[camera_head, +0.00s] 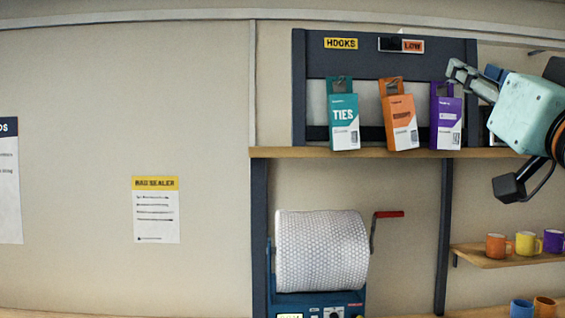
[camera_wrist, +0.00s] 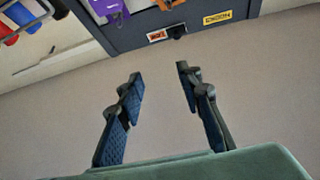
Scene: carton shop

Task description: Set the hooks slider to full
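The hooks slider (camera_head: 390,44) is a small black piece on the dark top board of the rack, right of the yellow HOOKS label (camera_head: 341,43). An orange LOW label (camera_head: 413,46) shows at its right. The slider also appears in the wrist view (camera_wrist: 177,31), beside the orange label and near the yellow sign, both turned over. My gripper (camera_head: 458,73) is right of and below the slider, in front of the rack's right side. In the wrist view its two fingers (camera_wrist: 159,74) stand apart with nothing between them, clear of the slider.
Teal (camera_head: 343,120), orange (camera_head: 400,120) and purple (camera_head: 445,120) cartons hang below the board, above a wooden shelf (camera_head: 300,152). A bubble-wrap roll (camera_head: 322,250) with a red-handled crank stands below. Mugs (camera_head: 527,243) sit on a lower right shelf. The left wall is clear apart from posters.

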